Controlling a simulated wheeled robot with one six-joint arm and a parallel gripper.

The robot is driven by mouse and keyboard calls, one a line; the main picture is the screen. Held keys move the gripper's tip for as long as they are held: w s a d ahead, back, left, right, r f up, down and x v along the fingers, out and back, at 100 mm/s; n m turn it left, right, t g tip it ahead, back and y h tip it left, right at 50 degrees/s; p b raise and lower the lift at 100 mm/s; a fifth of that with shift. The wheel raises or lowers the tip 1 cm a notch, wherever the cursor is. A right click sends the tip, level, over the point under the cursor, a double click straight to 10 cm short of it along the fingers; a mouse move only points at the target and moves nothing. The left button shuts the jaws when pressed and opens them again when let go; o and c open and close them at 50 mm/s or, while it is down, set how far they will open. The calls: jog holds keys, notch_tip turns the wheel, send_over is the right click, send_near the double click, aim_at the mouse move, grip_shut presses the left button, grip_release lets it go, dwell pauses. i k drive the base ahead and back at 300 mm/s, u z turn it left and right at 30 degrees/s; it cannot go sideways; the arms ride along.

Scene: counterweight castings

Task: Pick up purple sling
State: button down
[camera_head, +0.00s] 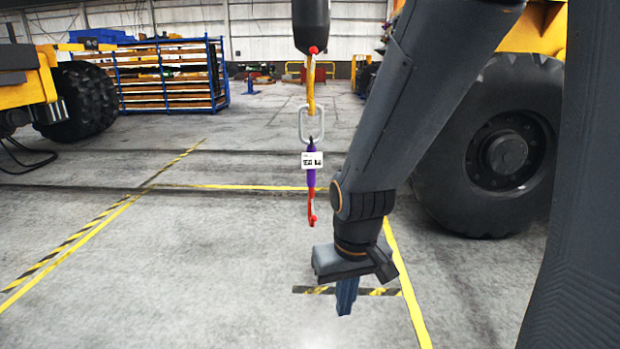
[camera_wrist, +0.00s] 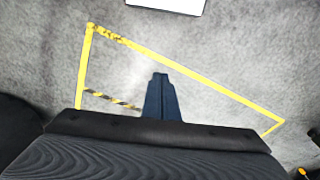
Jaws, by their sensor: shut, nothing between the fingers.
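The purple sling (camera_head: 311,172) hangs upright in the middle of the head view. It has a white printed label (camera_head: 312,160) near its top and a red hook (camera_head: 312,208) at its lower end. It hangs from a metal link (camera_head: 311,125) under a yellow strap (camera_head: 310,92) and a dark hoist body (camera_head: 311,25). My gripper (camera_head: 346,298) points down, lower in the picture and to the right of the sling, apart from it. Its blue fingers are together and empty. They also show in the wrist view (camera_wrist: 161,98) above bare floor. The sling does not show there.
A large black wheel (camera_head: 503,148) of a yellow machine stands at the right. Another yellow vehicle (camera_head: 45,85) is at the left. A blue rack (camera_head: 150,75) stands behind. A white-topped object edge (camera_wrist: 168,4) shows in the wrist view. The concrete floor around the sling is clear.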

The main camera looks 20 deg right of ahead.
aim_at(311, 160)
jog(key=z, duration=0.55)
jog(key=k, duration=0.65)
jog(key=z, duration=1.15)
jog(key=i, duration=1.15)
jog(key=u, duration=0.75)
jog(key=i, duration=0.45)
jog(key=u, duration=0.5)
